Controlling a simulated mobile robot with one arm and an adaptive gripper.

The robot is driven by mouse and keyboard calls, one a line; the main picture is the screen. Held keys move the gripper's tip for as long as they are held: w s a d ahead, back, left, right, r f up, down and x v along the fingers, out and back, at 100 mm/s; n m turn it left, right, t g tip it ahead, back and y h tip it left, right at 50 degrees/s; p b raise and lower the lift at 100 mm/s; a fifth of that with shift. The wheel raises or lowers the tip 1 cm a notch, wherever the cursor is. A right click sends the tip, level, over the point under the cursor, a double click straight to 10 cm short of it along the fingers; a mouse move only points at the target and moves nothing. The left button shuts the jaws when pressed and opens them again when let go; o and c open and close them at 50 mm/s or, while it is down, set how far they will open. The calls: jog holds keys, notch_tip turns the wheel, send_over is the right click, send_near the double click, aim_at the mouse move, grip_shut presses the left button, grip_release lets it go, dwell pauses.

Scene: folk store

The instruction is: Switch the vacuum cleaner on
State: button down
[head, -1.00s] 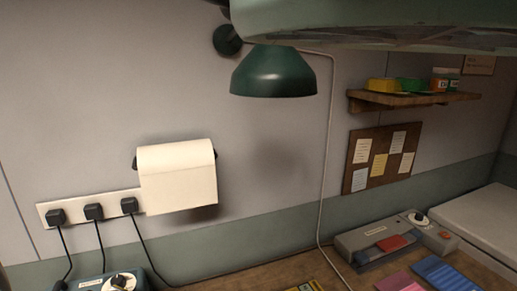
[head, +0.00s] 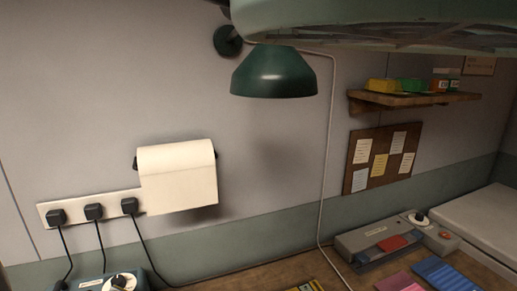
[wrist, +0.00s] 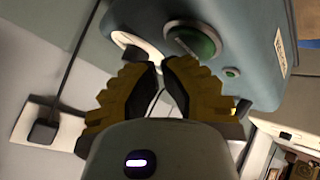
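A blue-grey machine (wrist: 232,45) with rounded edges fills the upper middle of the wrist view. I take it for the vacuum cleaner, but its label is too small to read. A large round green button (wrist: 192,41) sits on its face, with a small green spot (wrist: 232,72) to the right. A white round part (wrist: 137,45) shows left of the button, partly hidden by my fingers. My gripper (wrist: 161,66) has yellow and black fingers with tips drawn almost together. They hold nothing visible and appear just below the button; contact is unclear.
A wall socket with a black plug (wrist: 43,131) and its cable are left of my gripper. In the head view, a blue-grey dial box (head: 103,283) sits below a power strip (head: 75,208). A green lamp (head: 273,73) hangs on the wall above the workbench (head: 240,277).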

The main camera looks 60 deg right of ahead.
dwell(0.4)
jog(key=shift+f+b, duration=0.5)
jog(key=shift+b, duration=0.1)
jog(key=shift+r, duration=0.5)
jog(key=shift+r+p, duration=1.15)
jog(key=shift+r, duration=1.9)
